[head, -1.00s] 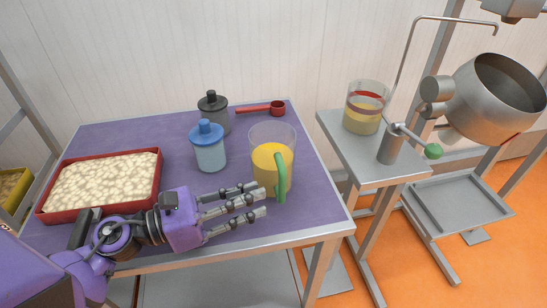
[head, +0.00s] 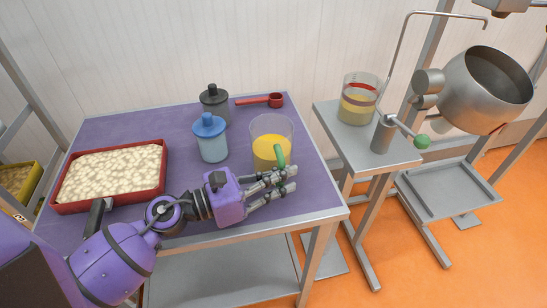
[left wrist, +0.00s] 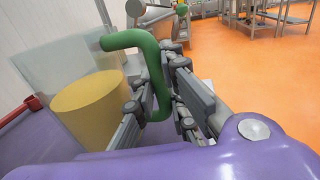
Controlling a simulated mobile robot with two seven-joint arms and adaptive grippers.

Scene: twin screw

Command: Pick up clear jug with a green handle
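The clear jug (head: 262,131) with yellow contents and a green handle (head: 280,155) stands upright near the right side of the purple tabletop. In the left wrist view the jug (left wrist: 90,110) is at the left, and its green handle (left wrist: 155,75) lies between my finger rows. My left gripper (head: 285,178) is at the jug's front, reaching across the lower handle, and hides part of it. In the left wrist view my left gripper (left wrist: 160,105) is open, with fingers on both sides of the handle and a gap between them. My right gripper does not show.
On the purple table (head: 190,188) stand a blue-lidded container (head: 211,145), a dark lidded container (head: 213,105), a red scoop (head: 265,101) and a red tray (head: 62,202) of pale pieces. Another clear jug (head: 357,105) stands on a metal side stand (head: 395,158) beside a metal drum (head: 480,100).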

